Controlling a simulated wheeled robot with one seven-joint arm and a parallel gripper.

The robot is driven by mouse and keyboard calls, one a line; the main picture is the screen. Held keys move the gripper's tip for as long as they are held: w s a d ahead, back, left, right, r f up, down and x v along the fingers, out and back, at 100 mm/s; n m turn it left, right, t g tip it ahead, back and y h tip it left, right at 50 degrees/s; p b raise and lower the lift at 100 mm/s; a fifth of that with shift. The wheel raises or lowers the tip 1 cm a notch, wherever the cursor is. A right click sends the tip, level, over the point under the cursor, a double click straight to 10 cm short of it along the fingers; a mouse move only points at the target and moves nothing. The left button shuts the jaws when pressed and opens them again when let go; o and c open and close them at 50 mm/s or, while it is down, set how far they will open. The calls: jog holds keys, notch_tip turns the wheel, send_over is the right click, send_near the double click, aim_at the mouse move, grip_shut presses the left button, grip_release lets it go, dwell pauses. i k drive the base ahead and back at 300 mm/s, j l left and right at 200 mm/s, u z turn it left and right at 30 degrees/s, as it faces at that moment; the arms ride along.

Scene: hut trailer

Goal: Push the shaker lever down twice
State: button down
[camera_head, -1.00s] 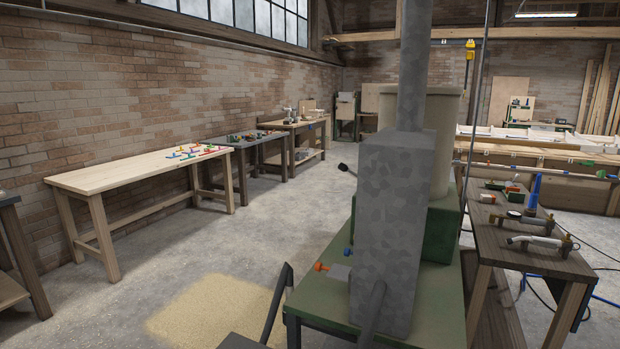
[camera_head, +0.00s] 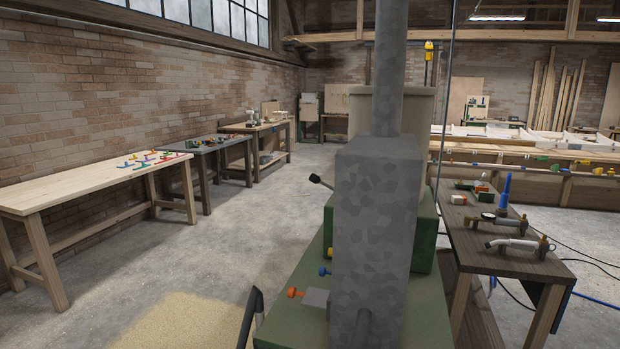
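A lever with a round black knob (camera_head: 315,179) sticks out to the left from the green machine housing (camera_head: 424,233), behind the tall grey duct. I take it to be the shaker lever; its rod slopes up toward the knob. Its inner end is hidden by the duct, so I cannot see how it is mounted. My gripper is not in this view, and nothing is seen touching the lever.
The grey metal duct (camera_head: 376,240) stands close in front on a green machine top (camera_head: 285,325) with orange (camera_head: 294,292) and blue (camera_head: 325,271) knobs. A dark bent handle (camera_head: 249,318) rises at bottom. Concrete floor (camera_head: 235,240) is clear on the left; a dark bench (camera_head: 475,250) stands right.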

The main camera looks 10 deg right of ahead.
aim_at(315, 178)
jog(key=j+z, duration=0.1)
jog(key=j, duration=0.35)
jog(key=k+j+z, duration=0.15)
jog(key=j, duration=0.3)
jog(key=j+z, duration=0.1)
jog(key=j, duration=0.4)
jog(key=k+j+z, duration=0.15)
jog(key=j, duration=0.3)
jog(key=i+j+z, duration=0.15)
jog(key=j, duration=0.2)
jog(key=i+j+z, duration=0.1)
jog(key=j, duration=0.25)
jog(key=i+j+z, duration=0.15)
jog(key=j, duration=0.25)
jog(key=i+j+z, duration=0.1)
jog(key=i+j, duration=0.15)
jog(key=i, duration=0.15)
